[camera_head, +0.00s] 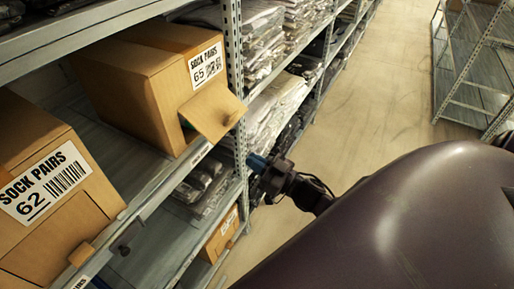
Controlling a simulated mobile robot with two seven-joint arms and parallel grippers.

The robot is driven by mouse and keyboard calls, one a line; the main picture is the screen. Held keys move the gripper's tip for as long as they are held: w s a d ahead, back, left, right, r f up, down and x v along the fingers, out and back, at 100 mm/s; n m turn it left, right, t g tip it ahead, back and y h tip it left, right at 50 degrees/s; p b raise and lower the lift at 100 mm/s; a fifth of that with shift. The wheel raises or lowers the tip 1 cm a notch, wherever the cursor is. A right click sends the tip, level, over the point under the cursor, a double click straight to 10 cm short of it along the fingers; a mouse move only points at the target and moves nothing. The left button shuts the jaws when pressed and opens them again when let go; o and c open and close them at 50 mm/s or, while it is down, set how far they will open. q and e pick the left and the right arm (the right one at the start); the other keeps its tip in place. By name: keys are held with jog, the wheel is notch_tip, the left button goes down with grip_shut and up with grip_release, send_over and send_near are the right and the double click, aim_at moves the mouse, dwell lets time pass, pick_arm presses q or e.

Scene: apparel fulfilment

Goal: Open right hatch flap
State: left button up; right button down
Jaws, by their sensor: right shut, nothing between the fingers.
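The right cardboard box (140,82), labelled "SOCK PAIRS 65", stands on the shelf. Its hatch flap (213,108) sticks outward from the front, with a dark spot near its outer end. A little dark green shows in the gap beside the flap, but most of the inside is hidden. My right gripper (254,161), with blue fingertips, is shut and empty. It is below and right of the flap in the picture, apart from it, near the shelf upright. My left gripper is not in view.
A box labelled "SOCK PAIRS 62" (88,219) stands at left with a small tab on its front. A perforated metal upright (235,60) rises just right of the flap. Bagged garments (285,105) fill the shelves beyond. The aisle floor (375,90) is clear.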

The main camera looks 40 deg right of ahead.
pick_arm(q)
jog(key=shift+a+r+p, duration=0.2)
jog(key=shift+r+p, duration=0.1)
jog(key=shift+p, duration=0.05)
pick_arm(e)
jog(key=x, duration=1)
jog(key=shift+s+a, duration=0.15)
jog(key=shift+a, duration=0.05)
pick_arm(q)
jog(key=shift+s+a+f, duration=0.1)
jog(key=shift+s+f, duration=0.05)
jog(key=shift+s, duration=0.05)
pick_arm(e)
jog(key=shift+r, duration=0.1)
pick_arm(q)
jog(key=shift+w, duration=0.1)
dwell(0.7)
